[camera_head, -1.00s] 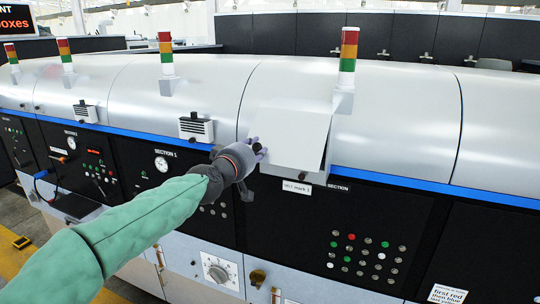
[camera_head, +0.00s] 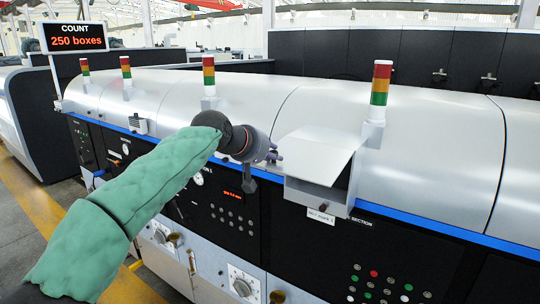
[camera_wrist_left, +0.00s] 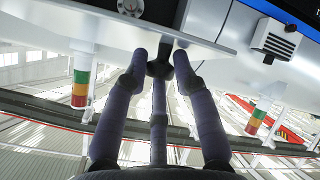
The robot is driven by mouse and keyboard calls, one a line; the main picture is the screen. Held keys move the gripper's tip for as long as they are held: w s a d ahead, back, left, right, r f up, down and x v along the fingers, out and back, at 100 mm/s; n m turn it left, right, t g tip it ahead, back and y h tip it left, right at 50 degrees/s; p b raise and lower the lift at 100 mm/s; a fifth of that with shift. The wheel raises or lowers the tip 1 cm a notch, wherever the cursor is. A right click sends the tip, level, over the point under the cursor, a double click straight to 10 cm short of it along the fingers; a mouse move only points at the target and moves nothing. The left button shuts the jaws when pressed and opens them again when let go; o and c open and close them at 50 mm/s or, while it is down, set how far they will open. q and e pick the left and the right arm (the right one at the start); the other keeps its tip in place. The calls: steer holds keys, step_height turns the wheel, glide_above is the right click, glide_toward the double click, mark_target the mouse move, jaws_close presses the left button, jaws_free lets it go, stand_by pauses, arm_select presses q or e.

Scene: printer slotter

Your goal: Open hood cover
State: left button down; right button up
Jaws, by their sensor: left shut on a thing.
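My right gripper is not in view.
The long silver machine hood (camera_head: 250,100) runs behind, with signal towers (camera_head: 380,88) on top. A black panel with coloured buttons (camera_head: 385,280) lies below right. A COUNT display (camera_head: 76,36) stands at the far left.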

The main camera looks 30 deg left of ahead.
arm_select(q)
steer(key=shift+w+d+f+g, duration=0.25)
steer(key=shift+f+g, duration=0.05)
steer(key=shift+f, duration=0.3)
steer(key=c, duration=1.3)
jaws_free()
steer(key=shift+c, duration=0.2)
steer(key=shift+w+a, duration=0.2)
steer(key=shift+w, duration=0.35)
steer(key=shift+s+r, duration=0.45)
steer(key=v, duration=1.1)
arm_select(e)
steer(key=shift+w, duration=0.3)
arm_select(q)
steer(key=shift+a+f, duration=0.15)
